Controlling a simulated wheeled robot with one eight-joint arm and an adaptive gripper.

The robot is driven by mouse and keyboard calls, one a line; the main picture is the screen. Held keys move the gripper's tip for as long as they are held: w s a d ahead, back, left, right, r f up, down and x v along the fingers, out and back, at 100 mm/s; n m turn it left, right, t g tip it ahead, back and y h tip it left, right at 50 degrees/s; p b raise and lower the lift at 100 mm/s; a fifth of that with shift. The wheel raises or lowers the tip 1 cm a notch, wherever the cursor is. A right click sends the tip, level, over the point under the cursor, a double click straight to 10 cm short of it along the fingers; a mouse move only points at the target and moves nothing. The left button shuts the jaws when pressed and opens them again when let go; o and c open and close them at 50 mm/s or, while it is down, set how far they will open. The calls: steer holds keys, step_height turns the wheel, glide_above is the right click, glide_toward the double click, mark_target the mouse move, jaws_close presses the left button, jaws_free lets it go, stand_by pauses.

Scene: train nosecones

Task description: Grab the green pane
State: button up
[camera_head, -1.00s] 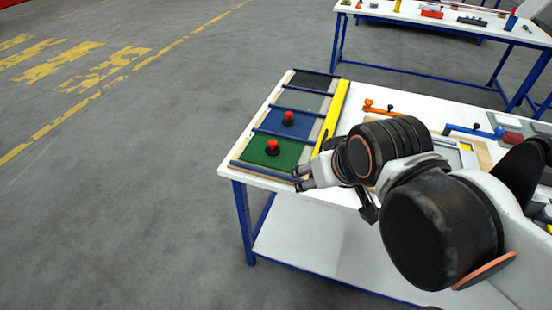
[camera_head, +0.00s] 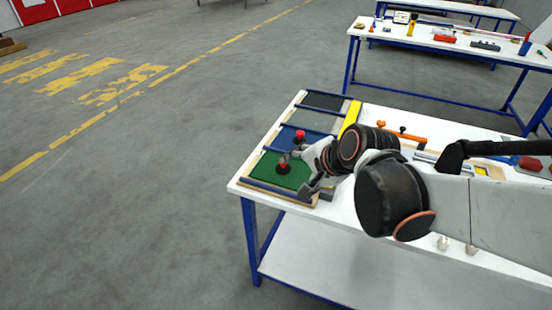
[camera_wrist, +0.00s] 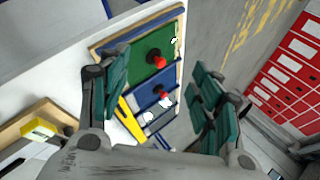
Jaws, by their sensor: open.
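The green pane (camera_head: 266,172) lies flat in the near end of a framed rack on the white table, with a red-topped dark knob (camera_head: 283,166) standing on it. In the wrist view the green pane (camera_wrist: 140,62) and its red knob (camera_wrist: 158,57) show between my fingers, nearer the left finger. My gripper (camera_head: 295,172) is open and empty, at the right side of the green pane close to its knob. In the head view my fingers cover part of the pane's right side. The wrist view shows both fingers spread (camera_wrist: 155,95).
A blue pane (camera_head: 285,138) with its own red knob lies beyond the green one, then grey and dark panes. A yellow bar (camera_head: 350,116) runs along the rack's right. Orange-handled parts (camera_head: 400,133) lie further right. Another table (camera_head: 450,50) stands behind.

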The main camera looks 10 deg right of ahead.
steer(key=w+d+f+m+t+y+b, duration=0.1)
steer(key=w+d+f+m+t, duration=0.1)
steer(key=w+f+m, duration=0.45)
steer(key=m+t+b, duration=0.1)
steer(key=m, duration=1.2)
glide_toward(286, 164)
steer(key=shift+y, duration=0.4)
steer(key=b+x, duration=0.1)
steer(key=x, duration=0.1)
steer(key=b+x, duration=0.1)
steer(key=x, duration=0.2)
steer(key=shift+d+f, duration=0.2)
steer(key=shift+w+r+b+x, duration=0.15)
steer(key=shift+b+x, duration=0.25)
steer(key=shift+x, duration=0.65)
steer(key=shift+r+b+x, duration=0.1)
steer(key=shift+b+x, duration=0.25)
steer(key=shift+x, duration=0.7)
steer(key=shift+w+r+b+x, duration=0.15)
steer(key=shift+b+x, duration=0.25)
steer(key=shift+x, duration=0.65)
steer(key=shift+s+r, duration=0.1)
steer(key=shift+s, duration=0.1)
jaws_close()
